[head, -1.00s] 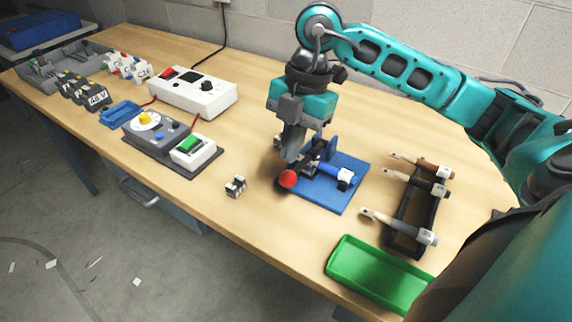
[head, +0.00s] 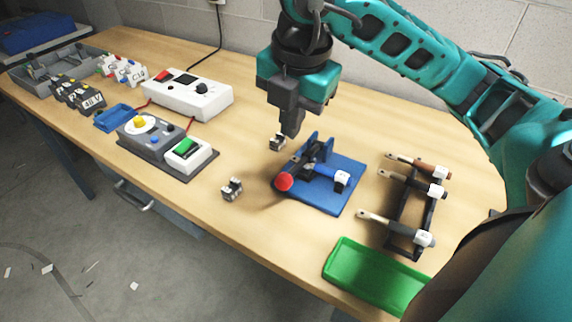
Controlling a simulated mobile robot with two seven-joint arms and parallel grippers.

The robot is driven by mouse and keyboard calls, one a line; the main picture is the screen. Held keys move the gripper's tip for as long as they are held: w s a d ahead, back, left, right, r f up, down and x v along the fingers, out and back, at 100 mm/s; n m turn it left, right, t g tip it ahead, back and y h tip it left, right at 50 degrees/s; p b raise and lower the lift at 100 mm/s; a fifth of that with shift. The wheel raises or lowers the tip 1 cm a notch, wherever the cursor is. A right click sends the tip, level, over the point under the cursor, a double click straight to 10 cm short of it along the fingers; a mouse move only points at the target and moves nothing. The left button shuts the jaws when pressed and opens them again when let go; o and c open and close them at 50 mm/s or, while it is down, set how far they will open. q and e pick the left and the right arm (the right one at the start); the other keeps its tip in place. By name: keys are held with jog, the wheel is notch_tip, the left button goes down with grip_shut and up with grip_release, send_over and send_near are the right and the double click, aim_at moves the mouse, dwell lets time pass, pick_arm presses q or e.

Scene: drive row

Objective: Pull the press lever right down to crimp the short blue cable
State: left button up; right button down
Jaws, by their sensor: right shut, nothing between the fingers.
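The press stands on a blue base plate (head: 327,203) near the middle of the bench. Its dark lever (head: 297,167) slopes low toward the front left and ends in a red ball knob (head: 284,182) close to bench height. The short blue cable (head: 329,172) lies across the press, with a white tag at its right end; its inner end is hidden by the lever and press. My right gripper (head: 290,132) is shut and empty, pointing down above and behind the knob, apart from the lever. My left gripper is out of view.
A dark rack (head: 407,212) with several tagged cables stands right of the press, with a green tray (head: 375,278) in front. Small metal blocks (head: 232,190) lie left of the press. A white meter (head: 188,95) and a grey tester (head: 155,138) stand further left.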

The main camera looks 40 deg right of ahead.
jog(key=b, duration=0.1)
send_near(285, 177)
jog(key=f, duration=0.2)
jog(key=w+f, duration=0.1)
jog(key=f, duration=0.2)
jog(key=shift+d+f, duration=0.1)
jog(key=shift+d, duration=0.05)
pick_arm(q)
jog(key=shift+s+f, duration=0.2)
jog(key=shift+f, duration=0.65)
pick_arm(e)
jog(key=shift+w+f, duration=0.15)
jog(key=shift+f, duration=0.6)
